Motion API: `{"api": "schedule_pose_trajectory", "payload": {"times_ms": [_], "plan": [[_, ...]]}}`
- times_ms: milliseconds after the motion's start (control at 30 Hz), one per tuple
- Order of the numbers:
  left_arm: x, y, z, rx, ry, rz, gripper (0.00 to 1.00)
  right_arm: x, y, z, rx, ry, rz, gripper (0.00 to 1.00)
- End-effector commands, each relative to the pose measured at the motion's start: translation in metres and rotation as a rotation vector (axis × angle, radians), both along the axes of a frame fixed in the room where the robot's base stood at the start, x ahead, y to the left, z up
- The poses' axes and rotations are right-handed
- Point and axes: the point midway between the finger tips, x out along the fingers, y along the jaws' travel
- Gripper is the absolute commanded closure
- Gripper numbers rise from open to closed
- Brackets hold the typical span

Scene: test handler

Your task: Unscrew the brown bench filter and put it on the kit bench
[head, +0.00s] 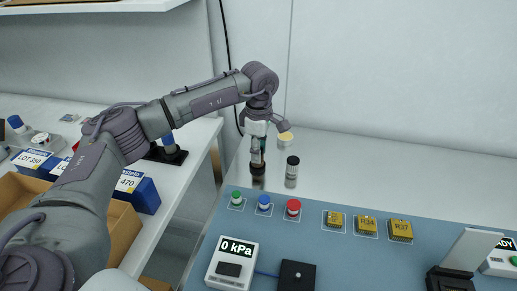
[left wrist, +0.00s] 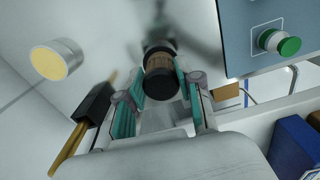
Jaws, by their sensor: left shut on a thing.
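The brown filter (left wrist: 160,62), a short cylinder with a brown band and dark ends, sits between the teal finger pads of my left gripper (left wrist: 160,92) in the left wrist view. In the head view, my left gripper (head: 257,148) points down at the back left of the bench, shut on the filter, which is mostly hidden there. I cannot tell whether the filter is still joined to a seat beneath it. My right gripper is not in view. A white side bench (head: 196,137) stands at the left; no label shows which one is the kit bench.
A dark capped cylinder (head: 292,166) and a cream-topped cylinder (head: 285,139) stand close right of the gripper. In front lies a blue mat (head: 330,262) with green, blue and red buttons and a gauge (head: 232,262) reading 0 kPa. Blue boxes (head: 140,189) stand left, beside a cardboard box.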

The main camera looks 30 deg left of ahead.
Motion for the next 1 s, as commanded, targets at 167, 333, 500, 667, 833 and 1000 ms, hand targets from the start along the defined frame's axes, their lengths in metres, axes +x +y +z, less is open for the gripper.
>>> {"api": "schedule_pose_trajectory", "payload": {"times_ms": [167, 333, 500, 667, 833, 1000], "plan": [[0.001, 0.000, 0.001, -0.001, 0.003, 0.329, 0.95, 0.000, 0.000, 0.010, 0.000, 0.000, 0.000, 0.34], [0.001, 0.001, 0.000, -0.001, 0.004, 0.622, 0.95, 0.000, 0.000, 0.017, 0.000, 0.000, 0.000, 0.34], [0.002, 0.001, -0.001, -0.001, 0.003, 0.753, 0.95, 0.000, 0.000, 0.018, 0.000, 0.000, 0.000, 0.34], [0.002, 0.001, -0.002, -0.001, 0.003, 0.758, 0.95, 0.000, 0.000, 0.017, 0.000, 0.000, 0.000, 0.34], [0.002, 0.001, -0.001, 0.000, 0.003, 0.756, 0.52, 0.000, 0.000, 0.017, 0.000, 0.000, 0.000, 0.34], [0.002, 0.001, -0.001, -0.001, 0.002, 0.755, 0.52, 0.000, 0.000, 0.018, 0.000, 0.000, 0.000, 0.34]]}}
